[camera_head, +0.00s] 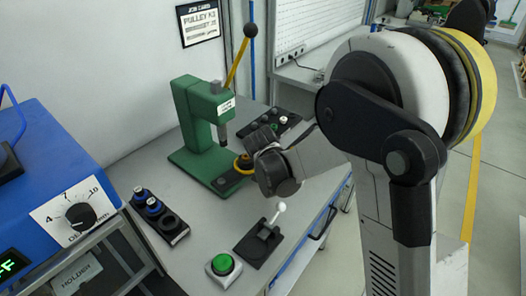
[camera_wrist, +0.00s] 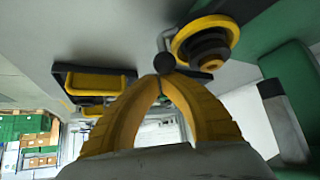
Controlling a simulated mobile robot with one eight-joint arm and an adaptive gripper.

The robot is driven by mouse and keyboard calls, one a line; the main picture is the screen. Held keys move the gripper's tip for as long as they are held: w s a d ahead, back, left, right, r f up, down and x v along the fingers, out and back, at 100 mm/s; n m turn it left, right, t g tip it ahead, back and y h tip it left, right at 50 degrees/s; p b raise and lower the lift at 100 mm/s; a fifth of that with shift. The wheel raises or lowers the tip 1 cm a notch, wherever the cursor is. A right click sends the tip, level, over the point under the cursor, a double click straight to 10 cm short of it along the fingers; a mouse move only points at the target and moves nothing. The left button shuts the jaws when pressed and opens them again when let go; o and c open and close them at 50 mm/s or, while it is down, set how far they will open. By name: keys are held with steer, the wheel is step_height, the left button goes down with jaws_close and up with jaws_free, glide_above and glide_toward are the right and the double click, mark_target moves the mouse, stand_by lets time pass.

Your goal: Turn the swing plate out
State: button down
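The green press (camera_head: 205,125) stands on the bench, with a yellow-handled lever topped by a black ball. At its base, beside my wrist, is a round yellow-and-black part (camera_head: 243,163), which I take to be the swing plate. In the wrist view a yellow disc with a stepped dark stack (camera_wrist: 190,30) sits near the green press body, with a black ball knob (camera_wrist: 164,60) on a short stem beside it. My gripper (camera_wrist: 160,79) has its yellow fingertips together right by the knob; whether they touch it is unclear. My wrist hides the fingers in the head view.
A lever with a white knob (camera_head: 279,208) and a green button box (camera_head: 223,265) stand at the bench front. A block with blue knobs (camera_head: 153,206) is to the left, near a blue machine (camera_head: 40,160). A dark button panel (camera_head: 273,123) lies behind my wrist.

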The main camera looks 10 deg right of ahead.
steer(key=shift+s+d+m+g+h, duration=0.25)
steer(key=shift+s+m+h, duration=0.4)
steer(key=shift+s, duration=0.4)
steer(key=shift+s+d+m+g+h, duration=0.2)
steer(key=shift+s+m+h, duration=0.25)
steer(key=shift+s+m, duration=0.5)
steer(key=shift+s+m+g+h, duration=0.25)
steer(key=shift+s+m, duration=0.25)
steer(key=shift+s, duration=0.4)
steer(key=shift+s+m+g+h, duration=0.1)
steer(key=shift+s+m+h, duration=0.35)
steer(key=shift+s, duration=0.45)
steer(key=shift+s+a+m+g+h+b, duration=0.25)
steer(key=shift+s+m+g+h, duration=0.1)
steer(key=shift+s+m, duration=0.5)
steer(key=shift+s+a+m+g+h+b, duration=0.1)
steer(key=shift+s+a+m+g+h, duration=0.3)
steer(key=shift+s, duration=0.6)
steer(key=shift+s+a, duration=0.1)
steer(key=shift+s, duration=0.8)
steer(key=shift+s+f, duration=0.1)
